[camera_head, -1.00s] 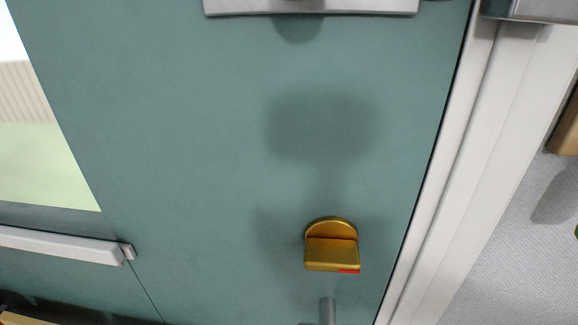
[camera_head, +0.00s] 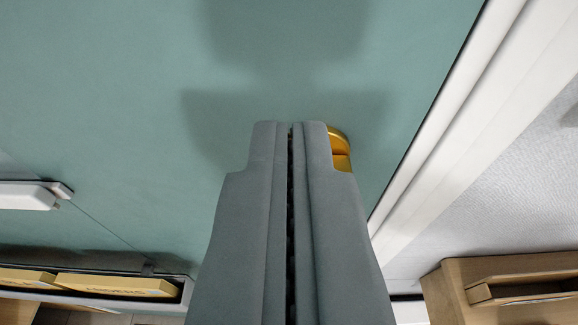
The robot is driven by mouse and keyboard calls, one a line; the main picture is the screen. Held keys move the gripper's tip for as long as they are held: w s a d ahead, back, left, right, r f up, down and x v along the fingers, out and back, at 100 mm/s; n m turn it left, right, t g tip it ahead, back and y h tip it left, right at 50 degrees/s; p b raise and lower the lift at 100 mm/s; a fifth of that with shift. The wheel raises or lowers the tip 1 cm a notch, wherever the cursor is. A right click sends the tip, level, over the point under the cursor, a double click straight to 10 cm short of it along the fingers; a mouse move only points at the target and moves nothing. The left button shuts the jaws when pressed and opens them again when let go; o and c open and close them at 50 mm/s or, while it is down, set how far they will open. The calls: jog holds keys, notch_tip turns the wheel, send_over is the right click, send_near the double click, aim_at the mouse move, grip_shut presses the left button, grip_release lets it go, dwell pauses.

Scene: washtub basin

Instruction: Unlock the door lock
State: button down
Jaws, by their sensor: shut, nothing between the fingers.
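The door lock is a small gold thumb-turn (camera_head: 340,150) on the green door (camera_head: 120,90), near the door's right edge. Only its right part shows; the rest is hidden behind my gripper. My gripper (camera_head: 290,126) is shut and empty, with its two grey fingers side by side and a thin dark slit between them. Its tips overlap the left part of the lock in the picture. I cannot tell whether they touch the lock or the door.
A white door frame (camera_head: 445,130) runs along the right, with a grey wall beyond it. A wooden piece of furniture (camera_head: 450,290) stands at lower right. A pale bar (camera_head: 28,196) is at left, and a shelf with yellow boxes (camera_head: 115,285) is at lower left.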

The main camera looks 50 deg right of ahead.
jog(key=x, duration=0.3)
jog(key=shift+d+f, duration=0.1)
jog(key=shift+w+d+f, duration=0.15)
jog(key=shift+f, duration=1.85)
jog(key=shift+w+f+n+g+h, duration=0.15)
jog(key=shift+n+g, duration=0.1)
jog(key=shift+n, duration=0.3)
jog(key=shift+w+f+n+g+h, duration=0.15)
jog(key=shift+n+g, duration=0.1)
jog(key=shift+n, duration=0.3)
jog(key=shift+w+a+f+n+g+h, duration=0.2)
jog(key=shift+f+n+h, duration=0.35)
jog(key=shift+n, duration=1.15)
jog(key=shift+s+a+f+n+g+h, duration=0.1)
jog(key=shift+f+n+g+h, duration=0.25)
jog(key=shift+n, duration=1.35)
jog(key=shift+w+a+f+n+g+h, duration=0.15)
jog(key=shift+f+n+h, duration=0.5)
jog(key=shift+n, duration=1.05)
jog(key=shift+s+f+n+h, duration=0.15)
jog(key=shift+n+h, duration=0.1)
jog(key=shift+n, duration=0.65)
jog(key=shift+d+f, duration=0.15)
jog(key=shift+f, duration=0.05)
